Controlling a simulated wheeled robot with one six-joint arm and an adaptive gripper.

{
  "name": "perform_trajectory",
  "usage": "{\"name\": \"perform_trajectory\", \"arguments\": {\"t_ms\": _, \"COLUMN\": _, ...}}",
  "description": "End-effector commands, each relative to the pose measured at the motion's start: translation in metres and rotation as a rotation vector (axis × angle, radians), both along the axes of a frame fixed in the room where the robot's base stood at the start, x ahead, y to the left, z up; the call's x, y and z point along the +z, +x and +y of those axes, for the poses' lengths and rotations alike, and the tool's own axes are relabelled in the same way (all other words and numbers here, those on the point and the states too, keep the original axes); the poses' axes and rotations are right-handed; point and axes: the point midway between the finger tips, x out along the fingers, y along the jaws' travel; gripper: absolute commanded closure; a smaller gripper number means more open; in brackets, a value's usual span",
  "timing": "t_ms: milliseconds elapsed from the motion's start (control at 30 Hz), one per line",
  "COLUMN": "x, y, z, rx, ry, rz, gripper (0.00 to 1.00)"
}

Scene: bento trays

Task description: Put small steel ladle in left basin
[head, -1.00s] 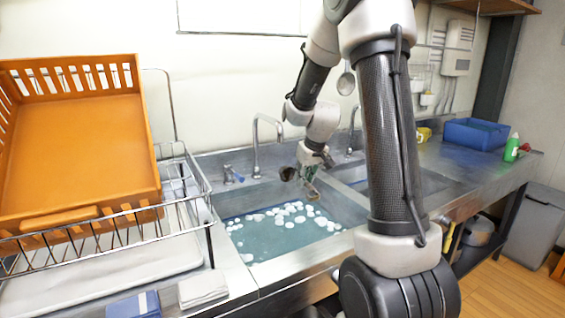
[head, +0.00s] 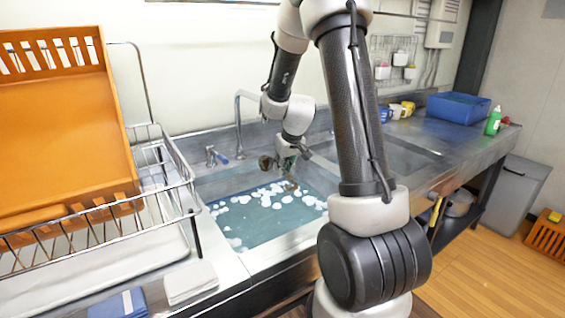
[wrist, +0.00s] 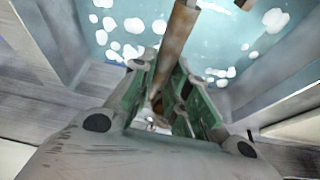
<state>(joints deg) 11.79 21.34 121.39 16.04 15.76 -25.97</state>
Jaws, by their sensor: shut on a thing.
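The left basin (head: 222,189) holds blue-green water with white foam patches. My gripper (head: 291,166) is over its back right part. In the wrist view my gripper (wrist: 170,95) has its green-padded fingers shut on a thin brownish handle, which I take for the small steel ladle (wrist: 178,38). In the head view the ladle (head: 266,162) shows a dark round end at the left of the fingers; its handle tip points down toward the water. Whether the tip touches the water I cannot tell.
A wire rack (head: 160,165) with an orange crate (head: 65,130) stands left of the basin. A faucet (head: 238,125) rises behind it. The right basin (head: 400,155) is partly hidden by my arm. A blue tub (head: 458,108) and green bottle (head: 494,121) are far right.

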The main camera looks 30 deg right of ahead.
Motion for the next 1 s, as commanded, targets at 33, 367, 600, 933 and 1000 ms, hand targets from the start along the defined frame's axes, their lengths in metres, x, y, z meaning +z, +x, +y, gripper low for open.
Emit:
{"name": "perform_trajectory", "arguments": {"t_ms": 33, "x": 0.0, "y": 0.0, "z": 0.0, "rx": 0.0, "ry": 0.0, "rz": 0.0, "gripper": 1.0}}
{"name": "perform_trajectory", "arguments": {"t_ms": 367, "x": 0.0, "y": 0.0, "z": 0.0, "rx": 0.0, "ry": 0.0, "rz": 0.0, "gripper": 0.58}}
{"name": "perform_trajectory", "arguments": {"t_ms": 600, "x": 0.0, "y": 0.0, "z": 0.0, "rx": -0.001, "ry": 0.0, "rz": 0.0, "gripper": 0.58}}
{"name": "perform_trajectory", "arguments": {"t_ms": 933, "x": 0.036, "y": -0.013, "z": 0.0, "rx": 0.0, "ry": -0.001, "rz": -0.006, "gripper": 0.58}}
{"name": "perform_trajectory", "arguments": {"t_ms": 1000, "x": 0.051, "y": -0.02, "z": 0.0, "rx": 0.0, "ry": -0.001, "rz": -0.006, "gripper": 0.58}}
